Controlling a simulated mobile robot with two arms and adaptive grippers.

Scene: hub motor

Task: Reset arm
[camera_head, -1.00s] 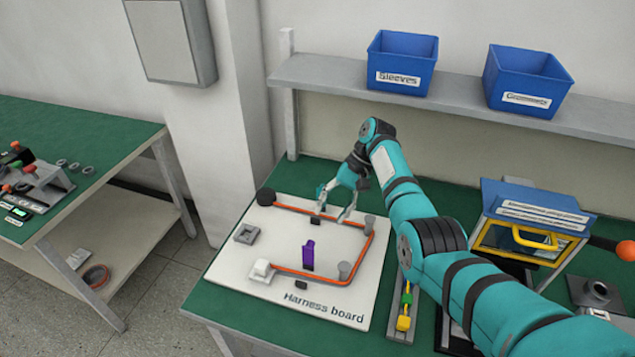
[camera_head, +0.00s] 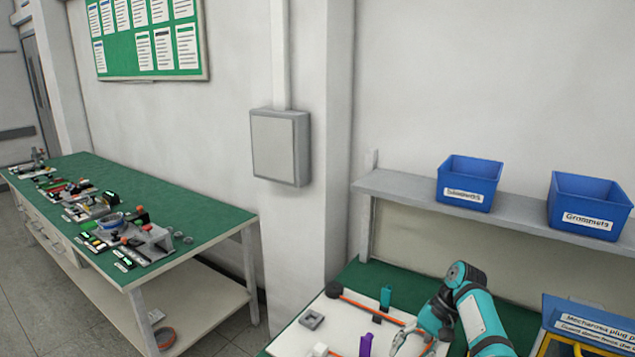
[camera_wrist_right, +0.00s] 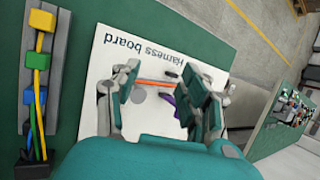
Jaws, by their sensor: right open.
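My right arm comes in at the lower right of the head view. Its gripper (camera_head: 420,335) is over the white harness board (camera_head: 335,330), at the picture's bottom edge. In the right wrist view its two fingers (camera_wrist_right: 160,95) are spread apart with nothing held between them. An orange cable (camera_head: 375,310) runs along the board. My left gripper is out of view.
Two blue bins, one (camera_head: 469,183) left of the other (camera_head: 590,205), stand on a grey shelf (camera_head: 410,190) above the board. A second green-topped table (camera_head: 150,195) with several parts stands at left. A strip of coloured connectors (camera_wrist_right: 38,80) lies beside the board.

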